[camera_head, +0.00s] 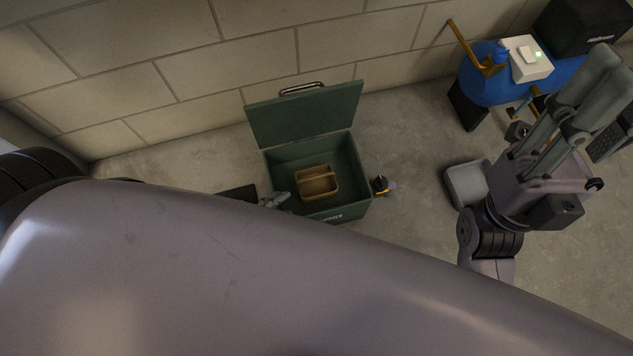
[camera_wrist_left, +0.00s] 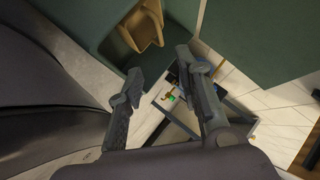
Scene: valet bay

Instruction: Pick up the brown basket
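The brown basket (camera_head: 318,182) sits inside an open dark green chest (camera_head: 349,160) on the floor by the wall. It also shows in the left wrist view (camera_wrist_left: 146,28), at the top. My left gripper (camera_head: 275,200) is small at the chest's near left edge, beside the basket and apart from it. In the left wrist view my left gripper (camera_wrist_left: 160,65) has its fingers spread with nothing between them. My right gripper (camera_head: 590,85) is raised at the right, far from the basket; its fingers stand apart and look empty. My own large arm link hides the lower head view.
The chest's raised lid (camera_head: 305,113) stands at its back. A small dark bottle-like thing (camera_head: 381,186) stands just right of the chest. A grey tray (camera_head: 463,184) lies farther right. A blue compressor-like machine (camera_head: 490,78) and black box (camera_head: 590,25) are at the upper right.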

